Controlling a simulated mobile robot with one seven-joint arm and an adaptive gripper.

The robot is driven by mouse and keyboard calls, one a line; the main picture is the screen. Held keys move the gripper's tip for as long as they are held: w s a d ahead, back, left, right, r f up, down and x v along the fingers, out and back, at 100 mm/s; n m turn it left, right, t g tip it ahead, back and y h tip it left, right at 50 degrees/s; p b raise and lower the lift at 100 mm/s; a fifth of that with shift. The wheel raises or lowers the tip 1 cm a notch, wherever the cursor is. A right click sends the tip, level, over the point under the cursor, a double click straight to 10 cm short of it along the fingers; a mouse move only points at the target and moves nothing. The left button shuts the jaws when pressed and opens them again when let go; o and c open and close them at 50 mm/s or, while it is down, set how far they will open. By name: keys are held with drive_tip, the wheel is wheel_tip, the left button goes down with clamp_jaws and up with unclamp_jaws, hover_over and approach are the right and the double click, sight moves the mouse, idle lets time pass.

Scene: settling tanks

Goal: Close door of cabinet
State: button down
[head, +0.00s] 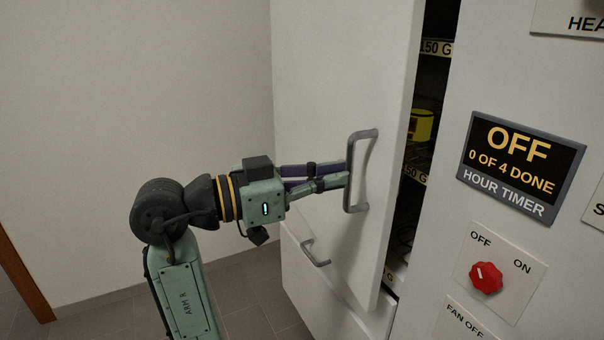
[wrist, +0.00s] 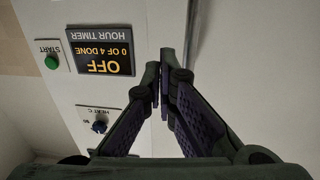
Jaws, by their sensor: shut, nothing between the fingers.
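The cabinet door (head: 325,85) is a tall white panel in the head view, standing partly open. A dark gap at its right edge shows shelves inside. A grey bar handle (head: 363,170) is on the door near that edge. My gripper (head: 345,175) is shut and empty, with its fingertips at the door beside the handle's left side; I cannot tell whether they touch. In the wrist view, my gripper (wrist: 160,92) shows its fingers together, with a pale panel to their right.
Right of the gap is a white panel with an hour timer display (head: 521,165) reading OFF and a red knob (head: 487,278). Inside, a yellow item (head: 422,125) sits on a shelf. A lower front with a grey handle (head: 315,252) is below the door. A pale wall stands at the left.

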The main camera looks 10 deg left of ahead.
sight(384, 168)
drive_tip(key=p+x, duration=0.1)
drive_tip(key=x, duration=0.5)
drive_tip(key=shift+w+d+p, duration=0.15)
drive_tip(key=shift+d+p, duration=0.05)
drive_tip(key=shift+p, duration=0.2)
